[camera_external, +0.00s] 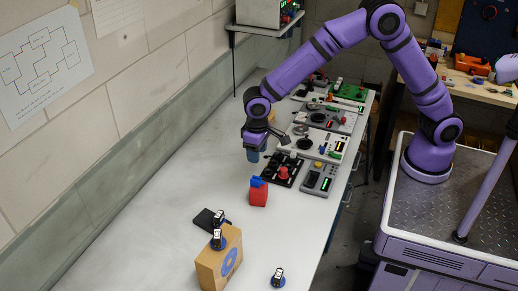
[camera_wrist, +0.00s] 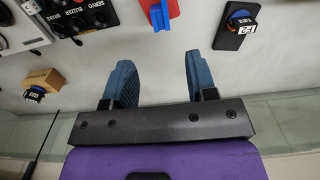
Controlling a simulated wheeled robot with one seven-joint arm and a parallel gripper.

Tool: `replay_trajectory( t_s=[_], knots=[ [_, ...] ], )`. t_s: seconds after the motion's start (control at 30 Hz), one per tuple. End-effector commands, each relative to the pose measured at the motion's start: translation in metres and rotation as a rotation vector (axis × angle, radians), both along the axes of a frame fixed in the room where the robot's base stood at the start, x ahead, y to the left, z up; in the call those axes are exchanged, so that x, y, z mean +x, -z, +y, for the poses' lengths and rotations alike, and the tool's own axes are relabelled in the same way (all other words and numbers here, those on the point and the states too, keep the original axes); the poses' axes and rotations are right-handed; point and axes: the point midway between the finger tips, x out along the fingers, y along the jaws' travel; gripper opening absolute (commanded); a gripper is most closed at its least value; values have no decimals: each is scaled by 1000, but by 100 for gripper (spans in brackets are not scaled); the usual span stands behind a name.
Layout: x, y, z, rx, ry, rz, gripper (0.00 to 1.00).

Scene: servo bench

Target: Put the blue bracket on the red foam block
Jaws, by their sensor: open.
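The red foam block (camera_external: 259,197) stands on the white bench in the middle of the external view. The small blue bracket (camera_external: 258,181) sits on its top. In the wrist view the red block (camera_wrist: 174,8) is at the top edge, partly cut off, with the blue bracket (camera_wrist: 159,17) against its left part. My gripper (camera_external: 252,156) is above the bench, just behind and above the block, apart from both. In the wrist view its two blue fingers are spread with nothing between them (camera_wrist: 163,75).
Control panels with knobs (camera_external: 283,168) line the bench's right side. A cardboard box (camera_external: 212,271) with a small servo on a blue base stands in front. A dark plate (camera_external: 205,219) with another servo lies behind it; a third servo (camera_external: 278,278) stands alone. The bench's left side is clear.

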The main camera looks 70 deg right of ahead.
Motion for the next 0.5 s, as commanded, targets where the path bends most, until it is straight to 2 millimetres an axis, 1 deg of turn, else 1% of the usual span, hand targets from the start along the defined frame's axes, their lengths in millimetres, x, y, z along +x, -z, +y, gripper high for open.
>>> replay_trajectory(
  t_s=[0.07,0.17,0.27,0.37,0.4,0.5],
  knots=[
    [0,-2,-1,1,0,-2,52],
    [-1,-14,-9,7,1,-12,52],
    [-7,-41,-30,18,5,-32,52],
    [-18,-76,-57,32,5,-60,52],
    [-24,-91,-69,37,4,-73,52],
    [-41,-123,-100,48,5,-104,52]
  ],
)
